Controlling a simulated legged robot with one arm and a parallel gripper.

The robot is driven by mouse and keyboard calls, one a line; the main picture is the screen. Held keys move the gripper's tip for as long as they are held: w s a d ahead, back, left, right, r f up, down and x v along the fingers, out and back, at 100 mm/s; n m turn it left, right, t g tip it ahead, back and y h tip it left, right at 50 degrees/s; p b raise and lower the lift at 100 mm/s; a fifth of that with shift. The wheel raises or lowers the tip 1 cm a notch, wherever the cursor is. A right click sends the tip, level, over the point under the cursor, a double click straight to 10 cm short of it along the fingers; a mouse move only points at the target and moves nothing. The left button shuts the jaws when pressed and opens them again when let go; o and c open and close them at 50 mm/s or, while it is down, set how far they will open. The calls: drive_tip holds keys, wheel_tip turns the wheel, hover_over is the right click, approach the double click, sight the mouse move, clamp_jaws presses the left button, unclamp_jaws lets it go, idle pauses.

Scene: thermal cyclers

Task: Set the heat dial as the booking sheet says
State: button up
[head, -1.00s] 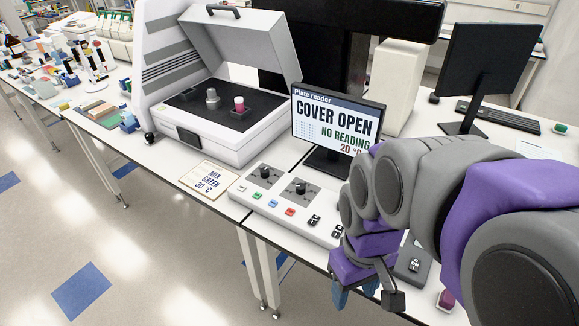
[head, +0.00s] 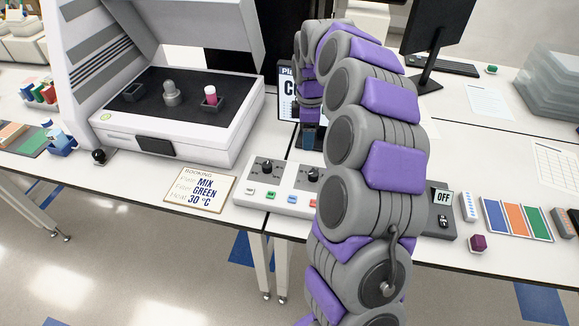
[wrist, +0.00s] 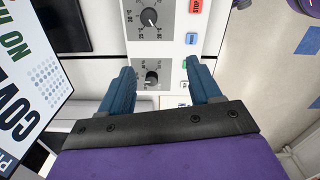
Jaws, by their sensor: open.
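The booking sheet (head: 195,190) lies on the bench and reads MIX, GREEN, 30 °C. The control panel (head: 240,195) right of it has a left dial (head: 266,168) and a right dial (head: 313,174). In the wrist view, the upper dial (wrist: 153,17) has a numbered scale that seems to include 20 to 35. It lies beyond my fingertips; the lower dial (wrist: 152,78) shows between my fingers. My gripper (wrist: 157,68) is open and empty, pointing toward the panel. In the head view my arm hides the panel's right part.
The plate reader (head: 160,145) stands open behind the sheet, holding a pink-topped piece (head: 211,96). The screen (wrist: 35,75) stands close to my gripper, on the left in the wrist view. Coloured buttons (head: 271,196) line the panel's front.

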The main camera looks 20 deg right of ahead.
approach(318, 172)
drive_tip(key=a+f+b, duration=0.1)
drive_tip(key=a+f, duration=0.1)
drive_tip(key=a+f+b, duration=0.1)
drive_tip(key=a+f, duration=0.2)
drive_tip(key=shift+w+f, duration=0.15)
drive_tip(key=shift+w, duration=0.05)
drive_tip(key=d+f, duration=0.1)
drive_tip(key=d, duration=0.1)
drive_tip(key=d+f, duration=0.3)
drive_tip(key=d, duration=0.1)
drive_tip(key=shift+d+f, duration=0.15)
drive_tip(key=shift+d, duration=0.1)
drive_tip(key=a, duration=0.5)
drive_tip(key=shift+a+r, duration=0.35)
drive_tip(key=shift+c, duration=1.7)
drive_tip(key=d, duration=0.4)
drive_tip(key=shift+s+d+f, duration=0.15)
drive_tip(key=c, duration=0.4)
drive_tip(key=shift+d, duration=0.2)
drive_tip(key=shift+c, duration=1)
drive_tip(key=shift+a, duration=0.15)
drive_tip(key=shift+c, duration=0.5)
drive_tip(key=shift+w+a, duration=0.25)
drive_tip(key=shift+a, duration=0.9)
drive_tip(key=shift+d, duration=0.1)
